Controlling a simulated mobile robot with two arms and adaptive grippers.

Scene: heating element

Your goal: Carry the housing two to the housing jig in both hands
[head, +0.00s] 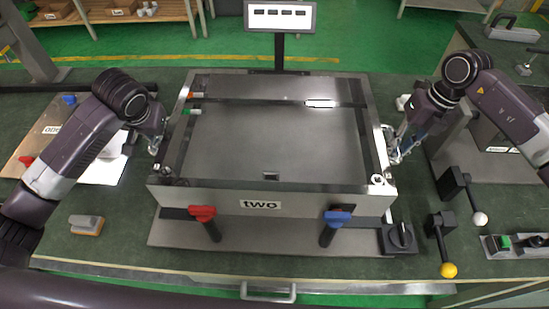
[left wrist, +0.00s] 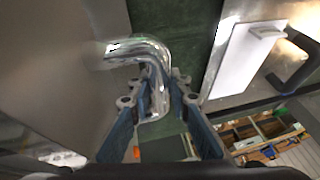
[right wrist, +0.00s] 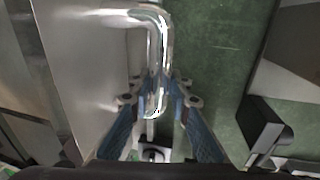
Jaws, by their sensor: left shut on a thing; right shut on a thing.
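Housing two (head: 270,150) is a wide, shallow grey metal box with a "two" label on its front wall, in the middle of the head view. The housing jig (head: 270,238) is a grey base plate under it, with a red-handled clamp (head: 203,214) and a blue-handled clamp (head: 338,218) in front. I cannot tell whether the housing touches the plate. My left gripper (head: 157,143) is shut on the chrome handle (left wrist: 150,48) on the left wall. My right gripper (head: 396,150) is shut on the chrome handle (right wrist: 155,40) on the right wall.
A screen on a post (head: 280,17) stands behind the housing. A plate labelled "one" (head: 35,140) lies left. A grey-orange block (head: 86,225) lies front left. A black knob box (head: 400,238) and levers with white and yellow balls (head: 447,269) stand front right.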

